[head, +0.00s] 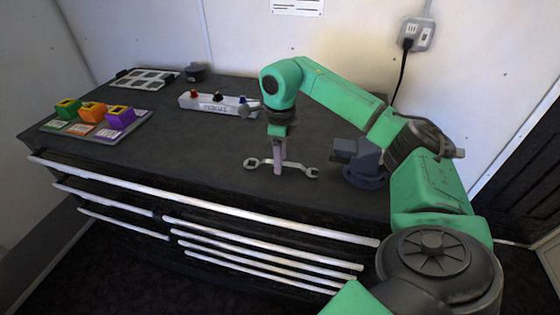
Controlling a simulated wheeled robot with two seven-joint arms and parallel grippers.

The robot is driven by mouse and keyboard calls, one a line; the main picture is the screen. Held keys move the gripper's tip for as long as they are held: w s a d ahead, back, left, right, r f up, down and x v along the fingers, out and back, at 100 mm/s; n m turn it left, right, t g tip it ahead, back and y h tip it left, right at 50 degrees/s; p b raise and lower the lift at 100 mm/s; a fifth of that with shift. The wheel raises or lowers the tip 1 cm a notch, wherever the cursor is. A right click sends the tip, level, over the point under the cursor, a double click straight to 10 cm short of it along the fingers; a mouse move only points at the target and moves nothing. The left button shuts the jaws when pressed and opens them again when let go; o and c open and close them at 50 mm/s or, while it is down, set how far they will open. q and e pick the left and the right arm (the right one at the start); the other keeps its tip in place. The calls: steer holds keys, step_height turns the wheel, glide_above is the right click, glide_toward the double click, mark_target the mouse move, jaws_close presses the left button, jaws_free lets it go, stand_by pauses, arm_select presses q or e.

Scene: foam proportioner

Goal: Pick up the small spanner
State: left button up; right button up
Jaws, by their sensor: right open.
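A metal spanner (300,169) lies flat across the dark worktop (220,150), near its front edge. Its ring end points left and its open jaw points right. My right gripper (278,168) points down over the middle of the spanner, its fingers covering part of the handle. The gripper is open; whether the fingers touch the spanner I cannot tell. My left gripper is out of view.
A dark vise (366,165) stands right of the spanner, close to my arm. A pale valve manifold (212,104) sits behind it. A tray (92,134) with coloured blocks and a grey rack (143,79) are at left. Drawer handles (200,200) line the cabinet front.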

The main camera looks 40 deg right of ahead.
steer(key=shift+w+f, duration=0.1)
steer(key=shift+f, duration=0.25)
steer(key=shift+f, duration=0.2)
stand_by(0.4)
jaws_close()
